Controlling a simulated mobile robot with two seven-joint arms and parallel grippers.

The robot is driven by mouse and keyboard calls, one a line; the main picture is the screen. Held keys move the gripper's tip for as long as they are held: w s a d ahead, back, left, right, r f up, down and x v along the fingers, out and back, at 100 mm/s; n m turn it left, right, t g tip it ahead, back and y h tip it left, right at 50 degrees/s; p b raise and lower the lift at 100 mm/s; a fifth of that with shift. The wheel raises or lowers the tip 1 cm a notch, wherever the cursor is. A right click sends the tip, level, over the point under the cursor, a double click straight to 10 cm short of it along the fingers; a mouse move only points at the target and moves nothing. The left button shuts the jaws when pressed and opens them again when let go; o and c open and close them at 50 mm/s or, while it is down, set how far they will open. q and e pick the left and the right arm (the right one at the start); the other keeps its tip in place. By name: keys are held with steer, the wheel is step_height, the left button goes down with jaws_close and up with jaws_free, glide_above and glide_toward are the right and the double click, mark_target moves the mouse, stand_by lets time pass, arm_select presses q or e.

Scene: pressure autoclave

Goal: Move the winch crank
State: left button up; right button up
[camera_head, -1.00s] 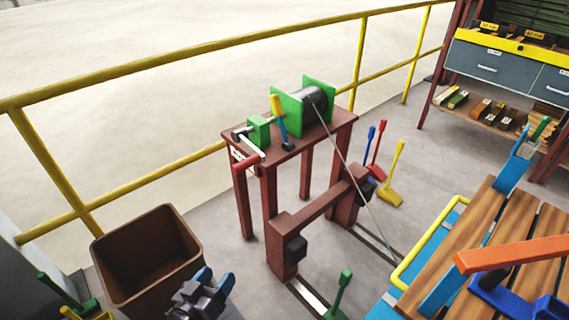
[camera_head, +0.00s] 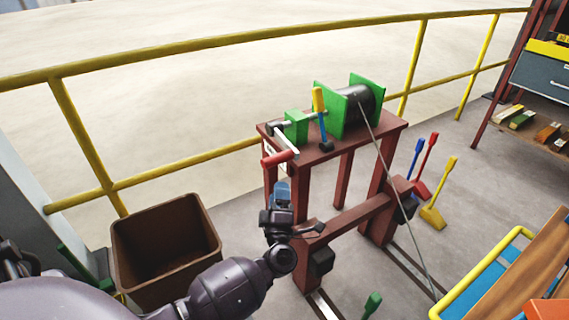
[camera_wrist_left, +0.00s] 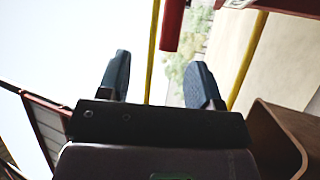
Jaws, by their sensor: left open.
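The winch (camera_head: 357,103), with a black drum between green plates, stands on a dark red table (camera_head: 385,125). Its crank has a pale metal arm (camera_head: 286,143) and a red handle (camera_head: 280,158) at the table's left end. My left gripper (camera_head: 282,187) is just below the red handle in the head view, apart from it, open and empty. In the left wrist view, its two blue-grey fingers (camera_wrist_left: 158,75) are spread, and the red handle (camera_wrist_left: 172,25) shows beyond the gap between them. My right gripper is not in view.
A yellow-and-blue lever (camera_head: 320,115) stands beside the crank. A brown bin (camera_head: 165,240) is left of my forearm. A yellow railing (camera_head: 230,38) runs behind the table. A cable (camera_head: 395,185) slopes from the drum to the floor on the right.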

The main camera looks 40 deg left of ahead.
mark_target(275, 165)
arm_select(q)
steer(key=w+a+n, duration=0.1)
steer(key=w+a, duration=0.1)
steer(key=w, duration=0.1)
steer(key=w+a+r+g+y+b, duration=0.1)
steer(key=w+a, duration=0.2)
steer(key=w+a+r+n+g, duration=0.1)
steer(key=w+a, duration=0.2)
steer(key=shift+a+r+n+y+b, duration=0.15)
steer(key=shift+r+n+y+b, duration=0.05)
steer(key=shift+n+y+b, duration=0.1)
jaws_close()
stand_by(0.4)
